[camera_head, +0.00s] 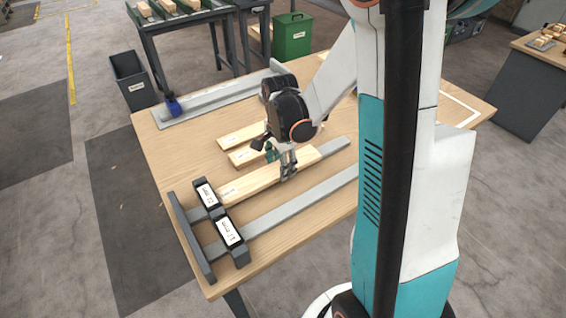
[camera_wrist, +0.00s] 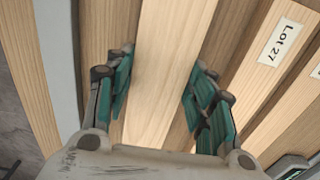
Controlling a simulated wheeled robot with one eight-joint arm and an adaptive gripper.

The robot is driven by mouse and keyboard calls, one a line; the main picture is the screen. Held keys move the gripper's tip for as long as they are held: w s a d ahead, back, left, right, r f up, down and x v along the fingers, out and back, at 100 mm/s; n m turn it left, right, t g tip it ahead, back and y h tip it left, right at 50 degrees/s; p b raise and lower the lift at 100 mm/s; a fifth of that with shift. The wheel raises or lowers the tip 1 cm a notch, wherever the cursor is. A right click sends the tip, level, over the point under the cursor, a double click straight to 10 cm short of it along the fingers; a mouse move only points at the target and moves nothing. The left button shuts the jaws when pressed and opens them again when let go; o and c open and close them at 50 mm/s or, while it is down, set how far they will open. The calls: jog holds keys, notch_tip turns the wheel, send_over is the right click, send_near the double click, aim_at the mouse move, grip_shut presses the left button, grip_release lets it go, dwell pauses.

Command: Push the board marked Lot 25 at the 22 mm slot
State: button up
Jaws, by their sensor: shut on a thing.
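A pale wooden board (camera_head: 262,179) lies on the upper grey rail, its left end at the upper black slot block (camera_head: 206,194). A small label on that end is too small to read, so I cannot confirm Lot 25. My gripper (camera_head: 288,172) is shut on this board near its right part. In the wrist view my gripper's teal fingers (camera_wrist: 160,95) stand on either side of the board (camera_wrist: 165,60), which shows no label there. A second slot block (camera_head: 229,233) stands on the lower rail. The writing on both blocks is not clearly readable.
Other boards lie behind on the wooden table (camera_head: 185,150), one marked Lot 27 (camera_wrist: 281,43) in the wrist view. The lower rail (camera_head: 300,203) is empty. A dark end bar (camera_head: 190,237) stands left of the blocks. A long grey rail (camera_head: 215,97) lies at the back.

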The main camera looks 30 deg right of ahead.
aim_at(267, 174)
jog(key=shift+a, duration=0.3)
jog(key=shift+a, duration=0.35)
jog(key=shift+a, duration=0.35)
jog(key=shift+a, duration=0.35)
jog(key=shift+a, duration=0.3)
jog(key=shift+s+a, duration=0.1)
jog(key=shift+a, duration=0.25)
jog(key=shift+a, duration=0.4)
jog(key=shift+d, duration=0.1)
jog(key=shift+d+b, duration=0.4)
jog(key=shift+d, duration=3.9)
